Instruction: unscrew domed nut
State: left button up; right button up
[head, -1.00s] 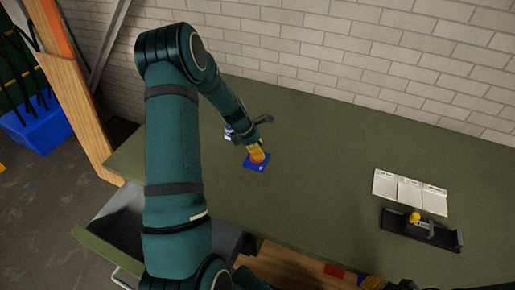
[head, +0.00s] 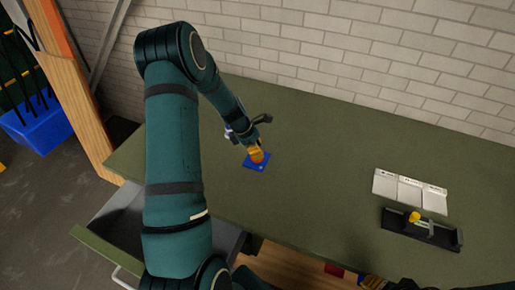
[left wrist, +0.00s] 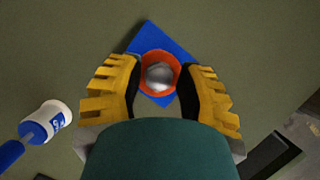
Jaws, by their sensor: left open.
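The domed nut (left wrist: 159,77) shows in the left wrist view as a shiny silver dome. It sits within an orange round piece (left wrist: 146,62) on a blue square plate (left wrist: 150,35) on the bench. In the head view the blue plate (head: 250,164) and the orange piece (head: 257,158) show at the tip of my left arm, and the dome is hidden or too small to tell. My left gripper (left wrist: 160,95) is open, its yellow fingers on either side of the orange piece. Contact with it cannot be told. My right gripper is not clearly in view.
A white and blue bottle-like item (left wrist: 50,120) lies beside the plate. White cards (head: 410,190) and a black tray (head: 420,230) holding a small yellow item lie at the bench's right. The green bench top (head: 325,150) is clear between. A drawer (head: 120,235) stands open below left.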

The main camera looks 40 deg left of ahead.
pick_arm(q)
jog(key=shift+o, duration=0.3)
grip_shut()
jog(key=n+p, duration=0.1)
jog(key=n, duration=0.1)
jog(key=shift+d+r+n+t+y, duration=0.1)
jog(key=shift+n+t+y, duration=0.2)
jog(key=shift+n+y, duration=0.6)
jog(key=shift+n, duration=0.7)
jog(key=shift+n+t+y+p, duration=0.3)
jog(key=shift+n+y+p, duration=0.1)
jog(key=shift+n, duration=0.8)
jog(key=shift+n+y, duration=0.5)
jog(key=shift+n, duration=0.8)
